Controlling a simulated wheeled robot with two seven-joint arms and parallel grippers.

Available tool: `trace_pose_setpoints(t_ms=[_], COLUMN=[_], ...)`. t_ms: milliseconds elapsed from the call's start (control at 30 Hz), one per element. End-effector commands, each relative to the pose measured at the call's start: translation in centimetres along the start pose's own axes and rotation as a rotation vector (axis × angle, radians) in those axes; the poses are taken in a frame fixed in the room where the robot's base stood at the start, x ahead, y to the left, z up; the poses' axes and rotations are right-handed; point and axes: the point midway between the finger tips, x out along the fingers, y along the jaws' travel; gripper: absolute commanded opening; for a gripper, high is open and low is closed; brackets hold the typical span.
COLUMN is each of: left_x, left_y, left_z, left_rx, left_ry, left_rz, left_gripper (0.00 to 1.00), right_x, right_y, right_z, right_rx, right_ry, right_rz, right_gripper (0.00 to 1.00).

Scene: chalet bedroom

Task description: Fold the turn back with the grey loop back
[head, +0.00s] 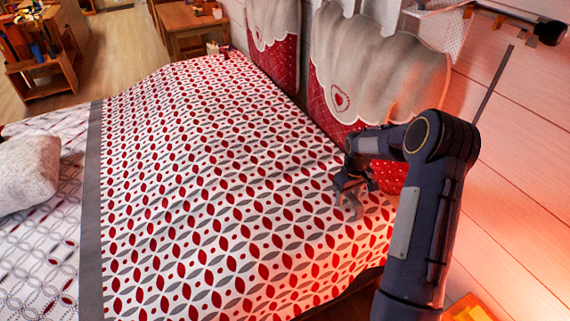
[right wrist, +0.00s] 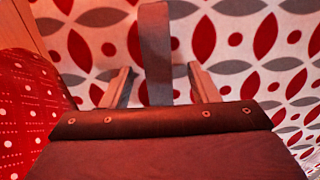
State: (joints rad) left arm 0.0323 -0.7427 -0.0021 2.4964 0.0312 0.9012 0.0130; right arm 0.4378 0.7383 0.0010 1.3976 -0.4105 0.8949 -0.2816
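The bed cover (head: 200,170), white with red and grey leaf shapes, lies spread over the bed, with a plain grey band (head: 92,200) along its left edge. My right gripper (head: 350,192) is low over the cover's right side, beside the red pillows. In the right wrist view its two fingers (right wrist: 160,88) stand apart. A grey strap (right wrist: 155,45), which looks like the grey loop, stands between them with a gap on each side. In the head view I cannot clearly separate the loop from the fingers. My left gripper is not in view.
Red pillows with cream scalloped tops (head: 385,65) stand along the wall side, close to my right forearm. A pale cushion (head: 28,172) lies on the bed's left part. A wooden table (head: 190,25) stands beyond the bed. The cover's middle is clear.

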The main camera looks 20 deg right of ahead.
Motion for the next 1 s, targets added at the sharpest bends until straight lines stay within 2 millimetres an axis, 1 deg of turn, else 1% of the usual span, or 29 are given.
trace_pose_setpoints(t_ms=[33, 67, 400, 500, 567, 1000], left_x=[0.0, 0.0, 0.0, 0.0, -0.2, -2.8], left_y=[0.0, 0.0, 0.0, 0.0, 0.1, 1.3], left_z=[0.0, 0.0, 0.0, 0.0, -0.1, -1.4], left_rx=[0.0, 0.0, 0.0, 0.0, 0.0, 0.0], left_ry=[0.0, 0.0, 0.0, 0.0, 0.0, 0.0], left_rz=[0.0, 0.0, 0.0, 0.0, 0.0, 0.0], left_gripper=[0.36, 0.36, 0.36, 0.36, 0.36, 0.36], right_x=[0.0, 0.0, 0.0, -0.1, -0.5, -7.2], right_y=[0.0, 0.0, 0.0, 0.0, -0.1, -2.1], right_z=[0.0, 0.0, 0.0, 0.0, 0.0, -0.1], right_rx=[0.0, 0.0, 0.0, 0.0, -0.001, -0.005], right_ry=[0.0, 0.0, 0.0, 0.0, 0.001, 0.001], right_rz=[0.0, 0.0, 0.0, 0.0, 0.004, 0.093], right_gripper=[0.49, 0.45, 0.02, 0.02, 0.02, 0.02])
